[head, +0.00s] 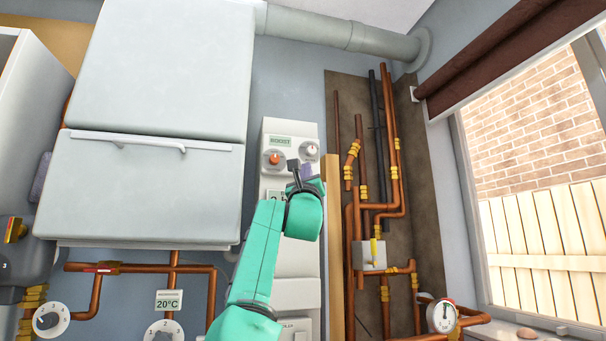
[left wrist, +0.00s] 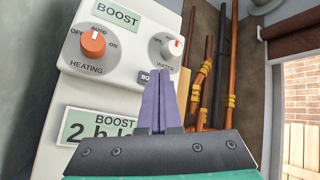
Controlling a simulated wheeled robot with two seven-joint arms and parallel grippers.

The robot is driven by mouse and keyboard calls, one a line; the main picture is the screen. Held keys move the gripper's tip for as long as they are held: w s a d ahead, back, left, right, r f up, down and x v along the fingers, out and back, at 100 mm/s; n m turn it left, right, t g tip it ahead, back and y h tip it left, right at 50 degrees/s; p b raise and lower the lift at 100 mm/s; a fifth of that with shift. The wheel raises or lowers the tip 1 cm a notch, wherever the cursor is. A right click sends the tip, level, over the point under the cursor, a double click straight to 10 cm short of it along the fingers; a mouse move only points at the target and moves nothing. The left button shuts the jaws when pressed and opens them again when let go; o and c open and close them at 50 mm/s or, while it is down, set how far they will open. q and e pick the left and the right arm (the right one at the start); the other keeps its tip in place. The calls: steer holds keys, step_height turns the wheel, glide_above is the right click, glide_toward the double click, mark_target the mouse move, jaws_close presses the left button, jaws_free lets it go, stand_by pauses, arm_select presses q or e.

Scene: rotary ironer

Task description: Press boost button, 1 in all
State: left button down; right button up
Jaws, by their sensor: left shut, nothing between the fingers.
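The white control panel (left wrist: 82,70) fills the left of the left wrist view and stands in the middle of the head view (head: 270,222). In the head view the left gripper (head: 306,171) covers that part of the panel.
A large pale boiler casing (head: 150,185) with a handle stands left of the panel. Copper pipes (head: 397,170) with brass fittings run on a board to the right. A wooden post (head: 334,250) stands close beside the panel. A window is at far right.

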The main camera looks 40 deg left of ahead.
arm_select(q)
steer(key=shift+s+d, duration=0.15)
steer(key=shift+d, duration=0.1)
steer(key=s+d+b, duration=0.1)
steer(key=d+b, duration=0.1)
steer(key=s+d+b, duration=0.1)
steer(key=d+b, duration=0.1)
steer(key=shift+s, duration=0.4)
stand_by(0.8)
